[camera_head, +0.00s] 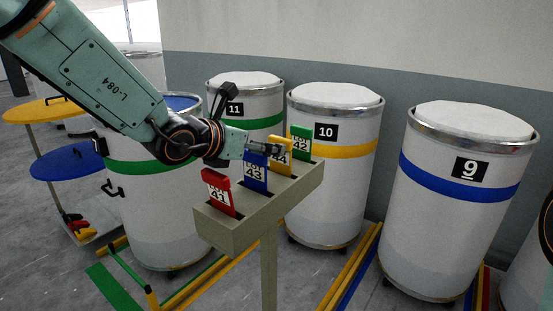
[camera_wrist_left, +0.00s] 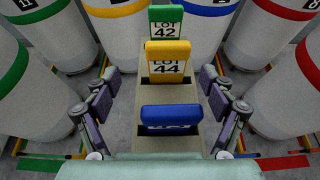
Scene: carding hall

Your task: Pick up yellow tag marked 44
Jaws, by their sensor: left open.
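The yellow tag marked 44 (camera_head: 281,158) stands in a slot of the beige tag stand (camera_head: 232,231), between the blue tag 43 (camera_head: 255,172) and the green tag 42 (camera_head: 300,143). In the left wrist view, the yellow tag (camera_wrist_left: 168,62) is upright, ahead of the blue tag (camera_wrist_left: 170,117). My left gripper (camera_head: 283,149) is at the yellow tag in the head view and partly covers it. In the wrist view its fingers (camera_wrist_left: 159,82) are wide apart, one on each side of the stand, with nothing held. My right gripper is in neither view.
A red tag 41 (camera_head: 218,193) stands at the stand's near end. White drums 11 (camera_head: 270,91), 10 (camera_head: 334,107) and 9 (camera_head: 458,220) stand behind and right. A round yellow table (camera_head: 40,110) and a blue one (camera_head: 65,165) are at left.

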